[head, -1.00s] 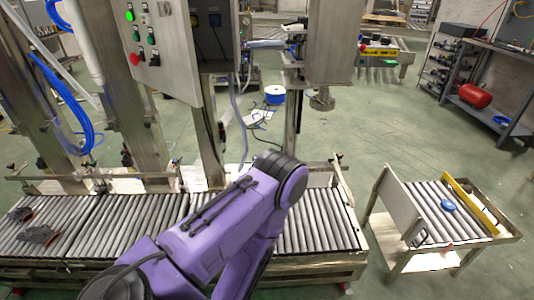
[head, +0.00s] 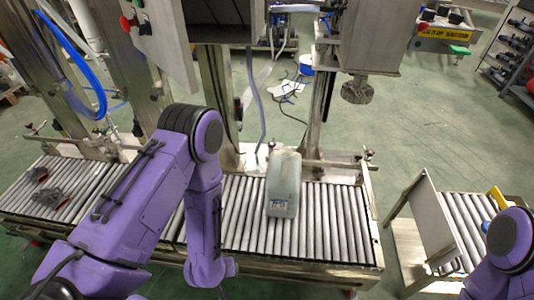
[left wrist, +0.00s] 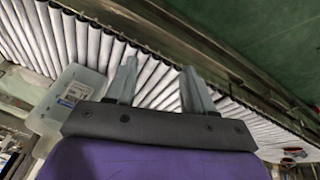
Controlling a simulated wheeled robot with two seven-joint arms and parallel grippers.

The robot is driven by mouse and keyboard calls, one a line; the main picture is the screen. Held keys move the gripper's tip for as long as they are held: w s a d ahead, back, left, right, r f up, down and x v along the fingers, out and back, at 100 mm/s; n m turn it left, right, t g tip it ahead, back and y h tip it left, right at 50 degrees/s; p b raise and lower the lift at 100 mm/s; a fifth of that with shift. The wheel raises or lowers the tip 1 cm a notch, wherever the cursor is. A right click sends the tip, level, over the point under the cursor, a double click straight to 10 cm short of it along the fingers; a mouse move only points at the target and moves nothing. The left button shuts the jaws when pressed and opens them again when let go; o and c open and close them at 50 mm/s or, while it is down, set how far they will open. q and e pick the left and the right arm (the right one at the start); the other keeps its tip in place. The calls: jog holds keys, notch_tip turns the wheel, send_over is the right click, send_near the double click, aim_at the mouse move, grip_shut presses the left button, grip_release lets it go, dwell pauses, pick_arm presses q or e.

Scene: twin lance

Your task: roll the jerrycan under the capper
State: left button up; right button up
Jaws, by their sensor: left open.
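The jerrycan (head: 284,183) is a pale, translucent container standing on the roller conveyor (head: 335,225), right of my left arm. In the left wrist view the jerrycan (left wrist: 62,112), with a blue and white label, is left of the fingers and apart from them. The capper (head: 357,90) is a round metal head hanging above the conveyor's back side, to the right of the jerrycan. My left gripper (left wrist: 160,82) is open and empty, its two fingers over the rollers. In the head view its fingers are mostly hidden below my purple wrist. My right gripper is out of view.
Two dark gloves (head: 48,198) lie on the conveyor's left part. A metal post (head: 318,100) stands behind the belt. A separate roller table with an upright plate (head: 432,222) is at right, past a gap. The rollers right of the jerrycan are clear.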

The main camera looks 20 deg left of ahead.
pick_arm(q)
jog(key=w+d+h, duration=0.2)
jog(key=w+d, duration=0.3)
jog(key=w, duration=0.4)
jog(key=m+t+b, duration=0.1)
jog(key=m+b, duration=0.2)
send_near(284, 168)
jog(key=shift+y, duration=0.4)
jog(key=x, duration=1.1)
jog(key=shift+d, duration=0.3)
grip_shut()
